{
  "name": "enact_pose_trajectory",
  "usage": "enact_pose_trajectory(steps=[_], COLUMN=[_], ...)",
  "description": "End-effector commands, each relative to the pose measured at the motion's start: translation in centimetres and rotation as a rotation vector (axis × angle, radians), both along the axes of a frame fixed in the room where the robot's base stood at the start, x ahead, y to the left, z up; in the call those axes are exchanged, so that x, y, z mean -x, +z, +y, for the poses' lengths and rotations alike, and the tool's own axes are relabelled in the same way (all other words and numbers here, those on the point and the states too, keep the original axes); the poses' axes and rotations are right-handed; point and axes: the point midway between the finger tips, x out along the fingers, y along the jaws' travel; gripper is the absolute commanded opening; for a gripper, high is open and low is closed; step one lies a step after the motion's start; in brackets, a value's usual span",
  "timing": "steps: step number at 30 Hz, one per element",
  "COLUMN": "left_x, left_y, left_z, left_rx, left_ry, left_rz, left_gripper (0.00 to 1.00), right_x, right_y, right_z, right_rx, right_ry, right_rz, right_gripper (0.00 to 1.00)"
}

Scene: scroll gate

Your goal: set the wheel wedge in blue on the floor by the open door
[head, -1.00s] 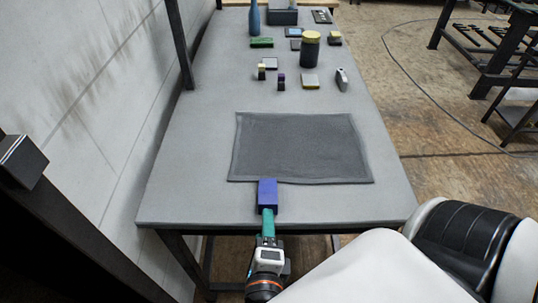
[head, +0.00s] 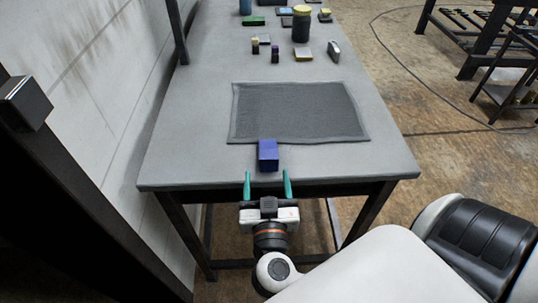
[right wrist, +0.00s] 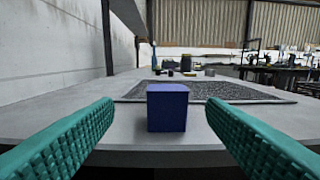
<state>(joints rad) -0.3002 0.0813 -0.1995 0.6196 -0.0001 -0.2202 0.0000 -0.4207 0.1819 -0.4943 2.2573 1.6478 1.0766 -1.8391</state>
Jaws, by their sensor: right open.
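A blue block (head: 268,155), the only wedge-like blue thing I see, sits on the grey table near its front edge. It touches or nearly touches the front edge of the dark mat. In the right wrist view the blue block (right wrist: 167,108) stands centred ahead, between the two green fingers and beyond their tips. My right gripper (head: 267,184) is open and empty at the table's front edge, just short of the block. My left gripper is not in view. No open door is clearly seen.
The dark mat (head: 298,112) lies on the table (head: 190,150). Several small objects and a dark jar with a yellow lid (head: 301,25) stand farther back. A wall is at the left, with a dark post (head: 177,30) beside the table. Bare floor (head: 450,150) lies to the right.

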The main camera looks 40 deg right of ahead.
Motion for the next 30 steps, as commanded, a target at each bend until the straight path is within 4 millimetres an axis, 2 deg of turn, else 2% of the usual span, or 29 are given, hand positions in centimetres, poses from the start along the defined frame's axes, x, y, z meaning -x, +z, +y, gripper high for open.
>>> enact_pose_trajectory(steps=[6, 14, 18, 21, 30], left_x=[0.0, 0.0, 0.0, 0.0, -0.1], left_y=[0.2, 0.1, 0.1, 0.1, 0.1], left_z=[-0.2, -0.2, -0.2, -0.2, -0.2], left_rx=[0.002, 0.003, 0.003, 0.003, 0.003], left_ry=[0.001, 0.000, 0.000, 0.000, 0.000], left_rz=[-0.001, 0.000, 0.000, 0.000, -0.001], left_gripper=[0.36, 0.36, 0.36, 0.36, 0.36], right_x=[-3.1, -4.7, -6.3, -7.4, -7.9], right_y=[0.1, 0.1, 0.3, 0.2, 0.2], right_z=[-1.9, -3.3, -4.9, -5.5, -5.8], right_rx=[0.000, -0.002, 0.000, -0.002, -0.004], right_ry=[0.000, 0.000, -0.001, 0.000, 0.001], right_rz=[-0.004, -0.003, -0.004, -0.002, 0.000], right_gripper=[0.65, 0.65, 0.65, 0.65, 0.65])
